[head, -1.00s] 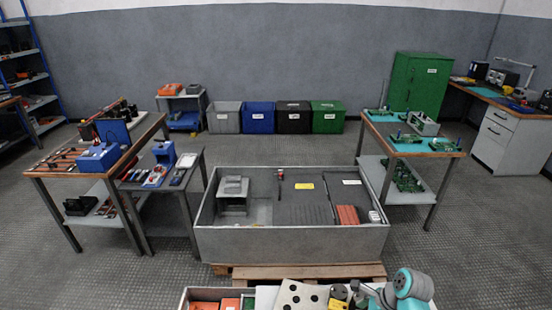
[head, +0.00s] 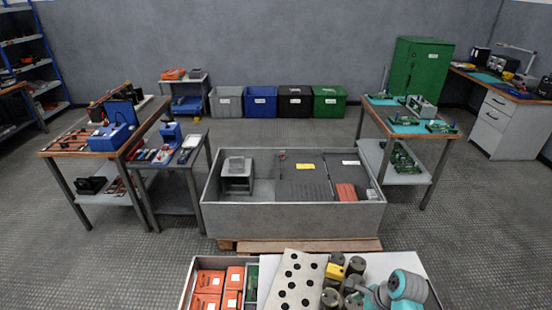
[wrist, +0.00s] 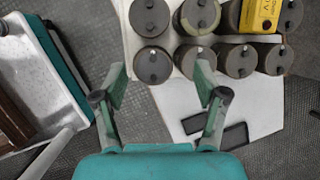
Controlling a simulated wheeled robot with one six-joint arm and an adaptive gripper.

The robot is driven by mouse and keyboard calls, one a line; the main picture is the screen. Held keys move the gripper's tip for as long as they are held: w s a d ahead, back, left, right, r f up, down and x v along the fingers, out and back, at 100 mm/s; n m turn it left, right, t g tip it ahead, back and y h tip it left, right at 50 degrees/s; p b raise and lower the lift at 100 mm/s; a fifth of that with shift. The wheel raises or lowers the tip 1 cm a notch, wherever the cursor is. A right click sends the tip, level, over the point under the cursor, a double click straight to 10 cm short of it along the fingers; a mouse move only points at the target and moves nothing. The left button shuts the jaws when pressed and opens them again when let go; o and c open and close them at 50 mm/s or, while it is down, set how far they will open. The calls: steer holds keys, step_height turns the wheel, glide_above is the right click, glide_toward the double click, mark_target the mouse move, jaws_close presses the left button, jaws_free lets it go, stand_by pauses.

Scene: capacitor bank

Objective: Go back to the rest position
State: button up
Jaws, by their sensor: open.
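My gripper (wrist: 160,84) is open and empty in the wrist view. Its two fingers are spread apart over a gap of dark floor and a white surface. Several dark round capacitor cans (wrist: 152,66) stand beyond the fingertips, apart from them. One can bears a yellow label block (wrist: 262,15). In the head view part of my teal and grey arm (head: 404,286) shows at the bottom right, beside the cans (head: 331,298); the fingers cannot be made out there.
A large grey container (head: 290,222) stands ahead. Work tables stand left (head: 75,150) and right (head: 440,140). Coloured bins (head: 261,101) line the back wall.

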steer(key=s+a+f+n+t+h, duration=0.2)
steer(key=s+a+f+n+t, duration=0.15)
steer(key=s+f, duration=0.5)
steer(key=s+a+r+n+t+h, duration=0.1)
steer(key=s+n, duration=0.2)
steer(key=s, duration=0.3)
steer(key=s+r+n+t, duration=0.1)
steer(key=s+r+n, duration=0.1)
steer(key=s, duration=0.4)
steer(key=s+r+n+t, duration=0.3)
steer(key=s+r+n, duration=0.3)
steer(key=s+r, duration=0.4)
steer(key=s+a+r+n+t+h, duration=0.1)
steer(key=s+r+n+t, duration=0.3)
steer(key=r, duration=1.1)
steer(key=s+n, duration=0.3)
steer(key=s, duration=0.2)
steer(key=shift+s+a, duration=0.2)
steer(key=shift+s, duration=0.15)
